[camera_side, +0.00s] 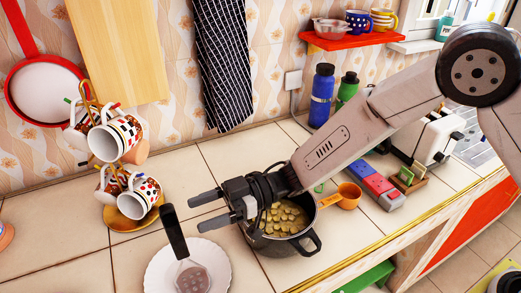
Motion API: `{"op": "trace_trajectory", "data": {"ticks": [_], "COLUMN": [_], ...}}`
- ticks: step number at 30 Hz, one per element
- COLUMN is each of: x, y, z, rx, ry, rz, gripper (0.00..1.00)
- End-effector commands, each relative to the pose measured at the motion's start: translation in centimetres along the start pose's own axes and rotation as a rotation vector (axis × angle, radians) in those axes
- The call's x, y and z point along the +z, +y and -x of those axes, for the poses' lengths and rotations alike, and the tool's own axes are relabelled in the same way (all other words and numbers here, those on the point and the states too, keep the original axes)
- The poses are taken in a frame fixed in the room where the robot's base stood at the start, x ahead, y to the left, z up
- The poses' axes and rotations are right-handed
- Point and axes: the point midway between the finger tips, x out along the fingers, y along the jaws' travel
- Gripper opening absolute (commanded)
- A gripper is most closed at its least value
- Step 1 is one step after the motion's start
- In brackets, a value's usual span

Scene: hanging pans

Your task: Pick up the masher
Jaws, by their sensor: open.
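The masher (193,277) has a black handle (173,230) and a perforated metal head. Its head is over the white plate (154,275) at the bottom of the picture, and the handle leans up to the left. My gripper (194,214) is open and empty, pointing left. In the picture its fingertips are just right of the masher's handle. I cannot tell the gap in depth, and no contact shows. My gripper's wrist hides part of the dark pot behind or below it.
The dark pot (310,243) with yellowish pieces (284,219) stands right of the plate. A mug tree with patterned mugs (138,197) stands to the left. Bottles (321,95), an orange cup (348,195) and a toaster (425,130) are farther right.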

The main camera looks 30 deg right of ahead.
Motion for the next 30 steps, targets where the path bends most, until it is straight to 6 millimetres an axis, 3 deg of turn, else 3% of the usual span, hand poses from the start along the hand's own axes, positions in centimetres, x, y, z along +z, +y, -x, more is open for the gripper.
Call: {"op": "trace_trajectory", "data": {"ticks": [10, 20, 30], "x": [0.1, 0.1, 0.5], "y": [0.0, 0.1, 0.2], "z": [-2.3, -3.0, -6.5], "rx": [0.001, 0.004, 0.002], "ry": [-0.001, -0.002, -0.002], "rz": [0.001, 0.001, 0.001], "gripper": [0.71, 0.71, 0.71]}}
